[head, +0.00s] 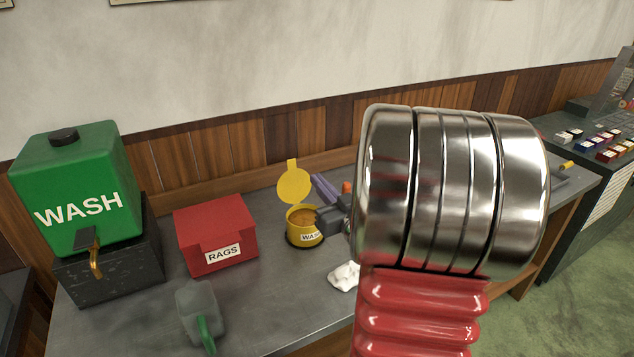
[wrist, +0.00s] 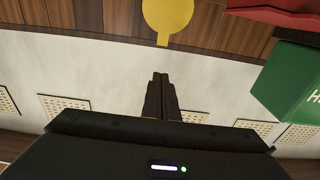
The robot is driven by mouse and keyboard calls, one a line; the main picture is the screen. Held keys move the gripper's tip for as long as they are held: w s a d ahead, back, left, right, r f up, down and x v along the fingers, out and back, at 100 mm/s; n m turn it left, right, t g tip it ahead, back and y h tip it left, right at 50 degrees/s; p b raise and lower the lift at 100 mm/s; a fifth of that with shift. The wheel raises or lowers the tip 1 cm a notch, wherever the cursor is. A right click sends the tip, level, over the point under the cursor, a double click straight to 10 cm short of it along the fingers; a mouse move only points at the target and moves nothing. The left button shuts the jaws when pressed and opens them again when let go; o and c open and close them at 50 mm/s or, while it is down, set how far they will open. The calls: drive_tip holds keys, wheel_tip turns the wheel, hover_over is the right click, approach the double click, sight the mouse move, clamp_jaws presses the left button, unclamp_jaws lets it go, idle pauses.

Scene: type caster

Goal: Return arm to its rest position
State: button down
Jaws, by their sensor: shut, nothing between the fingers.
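My gripper (wrist: 160,78) is shut and empty; its two dark fingers lie together in the wrist view. In the head view my own arm, a large chrome joint over a red ribbed sleeve, fills the right centre and hides most of the gripper. A dark grey part (head: 331,218), apparently of my gripper, shows left of the chrome joint. It overlaps the right side of a small yellow pot (head: 302,236) labelled WASH; whether they touch I cannot tell. The pot's round yellow lid (head: 293,184) stands open. The lid also shows in the wrist view (wrist: 168,14).
A green WASH tank (head: 82,185) with a brass tap stands on a dark block at the left. A red RAGS box (head: 215,237), a grey can with a green handle (head: 199,312) and a white crumpled rag (head: 344,276) are on the bench (head: 262,300). A panelled wall stands behind.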

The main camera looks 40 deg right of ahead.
idle(0.5)
drive_tip(key=s+f+m+g, duration=0.1)
drive_tip(key=s+f+g, duration=0.2)
drive_tip(key=f, duration=0.1)
drive_tip(key=s+d+f+m+g, duration=0.1)
drive_tip(key=s+f+g, duration=0.2)
drive_tip(key=f+g, duration=0.1)
drive_tip(key=s+f+m+g+h, duration=0.1)
drive_tip(key=s+f+g, duration=0.2)
drive_tip(key=f+g, duration=0.1)
drive_tip(key=shift+d+f, duration=0.15)
drive_tip(key=shift+f, duration=0.7)
drive_tip(key=s+a+r+n+y, duration=0.2)
drive_tip(key=a+r, duration=0.2)
drive_tip(key=a, duration=0.7)
drive_tip(key=s+a+r+n+g+y, duration=0.1)
drive_tip(key=s+a+r+n+y, duration=0.1)
drive_tip(key=a, duration=1)
drive_tip(key=s+a+r+n+y, duration=0.2)
drive_tip(key=a+r, duration=0.3)
drive_tip(key=a, duration=0.7)
drive_tip(key=shift+s+a+r, duration=0.15)
drive_tip(key=shift+s+r, duration=0.15)
